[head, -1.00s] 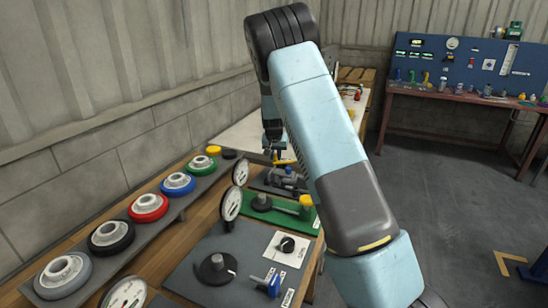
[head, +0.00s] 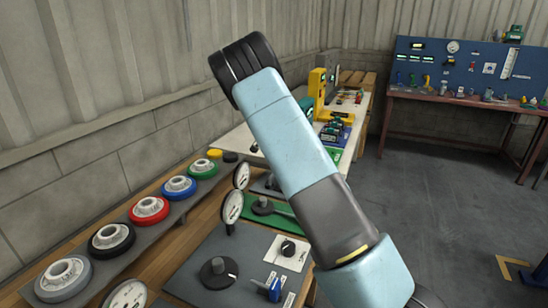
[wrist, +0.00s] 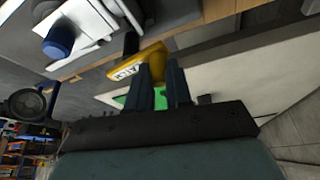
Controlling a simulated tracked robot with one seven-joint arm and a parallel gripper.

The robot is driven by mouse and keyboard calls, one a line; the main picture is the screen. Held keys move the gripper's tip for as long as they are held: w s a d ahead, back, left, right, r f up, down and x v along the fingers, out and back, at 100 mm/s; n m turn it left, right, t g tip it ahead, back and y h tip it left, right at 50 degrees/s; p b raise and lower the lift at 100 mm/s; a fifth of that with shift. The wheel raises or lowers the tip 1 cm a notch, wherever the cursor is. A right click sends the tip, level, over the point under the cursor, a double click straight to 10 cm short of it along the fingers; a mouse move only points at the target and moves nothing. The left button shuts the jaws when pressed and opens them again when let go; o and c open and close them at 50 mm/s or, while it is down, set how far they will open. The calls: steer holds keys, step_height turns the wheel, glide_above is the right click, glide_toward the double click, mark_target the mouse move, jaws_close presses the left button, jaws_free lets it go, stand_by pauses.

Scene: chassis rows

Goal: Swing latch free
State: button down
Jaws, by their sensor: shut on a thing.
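The yellow latch handle (wrist: 128,66), with partly readable dark lettering, shows in the wrist view at the fingertips of my gripper (wrist: 160,72). The fingers are shut on its end, where it passes between them. A dark post stands beside the handle. In the head view my arm hides the gripper and the yellow handle, so the latch's full swing angle cannot be told.
In the head view, wheels on a shelf (head: 150,210), upright dials (head: 233,207) and a grey panel with a blue-handled valve (head: 272,289) lie left. A yellow machine (head: 318,92) stands behind my arm. Open floor lies right.

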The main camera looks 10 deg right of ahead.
steer(key=shift+w+a, duration=0.15)
steer(key=c, duration=1)
jaws_free()
steer(key=shift+c, duration=0.2)
steer(key=v, duration=1.3)
steer(key=shift+s+r, duration=0.2)
steer(key=shift+r, duration=0.05)
